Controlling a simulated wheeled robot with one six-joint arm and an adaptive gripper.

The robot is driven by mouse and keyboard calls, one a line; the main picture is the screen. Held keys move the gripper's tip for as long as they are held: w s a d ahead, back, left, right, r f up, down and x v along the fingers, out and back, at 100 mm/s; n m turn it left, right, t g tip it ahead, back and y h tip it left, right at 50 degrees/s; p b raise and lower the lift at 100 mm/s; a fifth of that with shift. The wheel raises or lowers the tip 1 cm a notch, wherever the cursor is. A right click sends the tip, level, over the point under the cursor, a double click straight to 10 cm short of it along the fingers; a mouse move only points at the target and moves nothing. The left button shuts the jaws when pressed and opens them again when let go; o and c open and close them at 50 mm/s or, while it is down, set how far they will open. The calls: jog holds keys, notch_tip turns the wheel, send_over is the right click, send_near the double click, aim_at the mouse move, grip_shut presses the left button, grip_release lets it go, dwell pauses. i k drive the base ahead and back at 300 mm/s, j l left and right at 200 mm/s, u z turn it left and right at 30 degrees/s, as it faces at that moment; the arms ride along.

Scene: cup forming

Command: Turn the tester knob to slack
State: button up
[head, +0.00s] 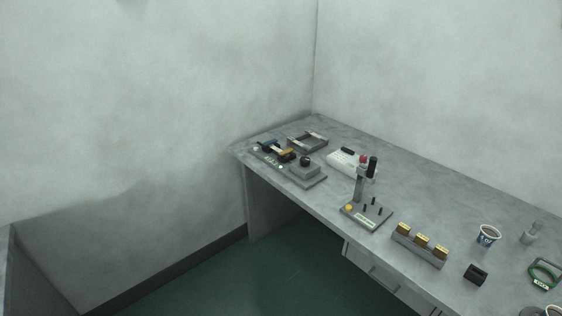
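A grey box with a dark round knob (305,160) on top sits at the left end of the grey bench (400,160). Behind, a white device (342,161) carries a dark part on top. I cannot tell for certain which of these is the tester, and the knob's setting and any markings are too small to read. My gripper is not in view.

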aim_at(304, 160)
jog(key=i+j+z, duration=0.15)
jog(key=j, duration=0.35)
jog(key=i+j+z, duration=0.15)
jog(key=j, duration=0.35)
jog(key=i+j+z, duration=0.15)
jog(key=j, duration=0.35)
jog(key=j+z, duration=0.15)
jog(key=j, duration=0.4)
